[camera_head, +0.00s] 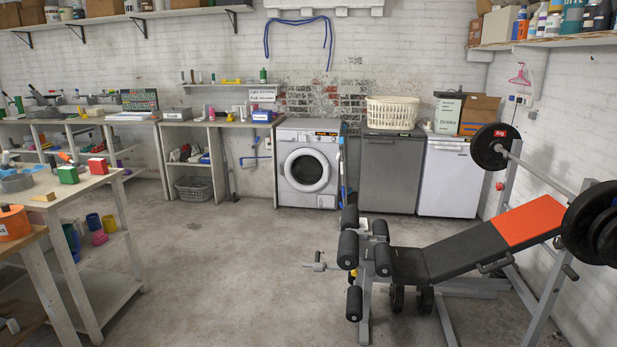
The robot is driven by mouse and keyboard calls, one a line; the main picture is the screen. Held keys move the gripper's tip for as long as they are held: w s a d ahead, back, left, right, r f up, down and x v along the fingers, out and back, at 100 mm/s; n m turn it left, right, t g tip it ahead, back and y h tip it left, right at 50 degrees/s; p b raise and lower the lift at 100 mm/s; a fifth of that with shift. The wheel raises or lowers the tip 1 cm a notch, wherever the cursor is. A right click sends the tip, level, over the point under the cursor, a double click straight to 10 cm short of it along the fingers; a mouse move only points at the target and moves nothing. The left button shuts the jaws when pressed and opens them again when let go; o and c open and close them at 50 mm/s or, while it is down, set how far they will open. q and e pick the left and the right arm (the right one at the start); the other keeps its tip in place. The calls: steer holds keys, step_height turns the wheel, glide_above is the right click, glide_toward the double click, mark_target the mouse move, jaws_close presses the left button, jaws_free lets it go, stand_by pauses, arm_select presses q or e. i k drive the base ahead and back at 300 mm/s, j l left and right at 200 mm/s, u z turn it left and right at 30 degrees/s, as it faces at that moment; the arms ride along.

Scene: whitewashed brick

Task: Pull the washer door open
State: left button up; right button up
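The washer (308,131) is a light grey front-loading machine against the far brick wall, near the middle of the camera_head view. Its round door (307,170) has a dark glass centre in a pale ring and looks shut. A control strip runs along the top of its front. The washer is several steps away across the floor, and its front faces me. Neither my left gripper nor my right gripper is in view.
A weight bench (455,250) with a barbell (550,170) fills the right foreground. Workbenches (75,185) line the left. A grey cabinet (388,178) and a white appliance (449,182) stand right of the washer. Concrete floor (230,260) is clear between.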

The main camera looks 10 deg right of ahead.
mark_target(305, 174)
steer(key=i+j+u, duration=0.15)
steer(key=i, duration=0.8)
steer(key=i+u, duration=0.15)
steer(key=i, duration=0.8)
steer(key=i+l+u, duration=0.15)
steer(key=i, duration=0.8)
steer(key=i+z, duration=0.2)
steer(key=i, duration=0.4)
steer(key=i+z, duration=0.15)
steer(key=i, duration=0.45)
steer(key=i+j+z, duration=0.2)
steer(key=i, duration=0.4)
steer(key=i+l+z, duration=0.1)
steer(key=i+z, duration=0.25)
steer(key=i, duration=0.2)
steer(key=i+z, duration=0.4)
steer(key=i, duration=0.15)
steer(key=i+j+z, duration=0.35)
steer(key=i, duration=0.2)
